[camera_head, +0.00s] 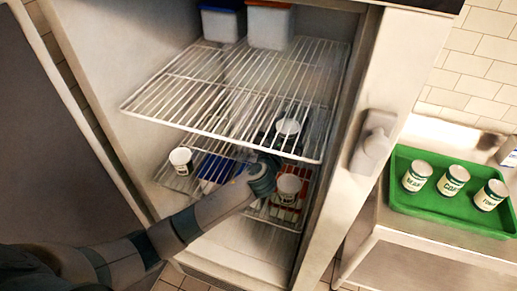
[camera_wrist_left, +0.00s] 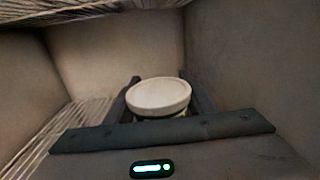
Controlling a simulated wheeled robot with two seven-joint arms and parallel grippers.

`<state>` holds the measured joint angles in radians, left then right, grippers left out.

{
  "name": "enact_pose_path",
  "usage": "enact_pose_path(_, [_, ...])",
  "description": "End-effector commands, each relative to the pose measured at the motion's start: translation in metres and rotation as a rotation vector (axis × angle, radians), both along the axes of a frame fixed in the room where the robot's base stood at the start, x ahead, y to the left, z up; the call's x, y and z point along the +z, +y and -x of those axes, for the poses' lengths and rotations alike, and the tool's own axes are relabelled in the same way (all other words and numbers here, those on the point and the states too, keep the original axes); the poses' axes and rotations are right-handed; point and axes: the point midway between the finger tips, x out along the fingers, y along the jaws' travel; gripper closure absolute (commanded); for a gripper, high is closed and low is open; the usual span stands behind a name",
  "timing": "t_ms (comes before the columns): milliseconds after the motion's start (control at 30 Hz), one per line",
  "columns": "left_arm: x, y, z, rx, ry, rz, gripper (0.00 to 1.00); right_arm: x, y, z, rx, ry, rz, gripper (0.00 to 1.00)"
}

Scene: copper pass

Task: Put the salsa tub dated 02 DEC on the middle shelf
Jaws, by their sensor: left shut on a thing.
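A white-lidded tub (camera_head: 288,127) shows through the wires of the upper shelf; its lid (camera_wrist_left: 160,95) fills the space between my fingers in the left wrist view. My left gripper (camera_head: 283,138) is shut on this tub, inside the fridge and below the upper wire shelf (camera_head: 215,95). Any date on the tub is not readable. The lower wire shelf (camera_head: 256,216) carries another white-lidded tub (camera_head: 289,184) at right, near my wrist, and one more (camera_head: 180,158) at left. I cannot tell whether the held tub touches the lower shelf. My right gripper is out of view.
Blue (camera_head: 216,170) and red (camera_head: 302,186) patches show at the lower shelf. Two lidded containers stand at the back of the upper shelf, whose front is bare. The fridge's right wall is close to my gripper. A green tray (camera_head: 435,213) with three cans stands on the counter at right.

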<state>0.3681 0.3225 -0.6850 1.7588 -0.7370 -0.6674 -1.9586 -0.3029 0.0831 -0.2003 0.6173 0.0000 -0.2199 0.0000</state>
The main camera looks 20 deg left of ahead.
Motion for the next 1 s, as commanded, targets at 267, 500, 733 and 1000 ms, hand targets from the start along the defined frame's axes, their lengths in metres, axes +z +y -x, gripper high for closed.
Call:
enact_pose_path(267, [-0.030,0.040,0.032,0.001,0.004,-0.002,0.84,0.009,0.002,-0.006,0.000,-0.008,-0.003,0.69])
enact_pose_path(500, [-0.054,0.071,0.055,0.001,0.002,0.000,0.84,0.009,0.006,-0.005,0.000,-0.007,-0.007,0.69])
enact_pose_path(733, [-0.060,0.081,0.061,0.000,-0.001,0.000,0.84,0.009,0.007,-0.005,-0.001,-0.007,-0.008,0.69])
enact_pose_path(1000, [-0.060,0.080,0.061,0.000,-0.001,0.000,0.84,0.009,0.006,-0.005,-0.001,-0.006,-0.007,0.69])
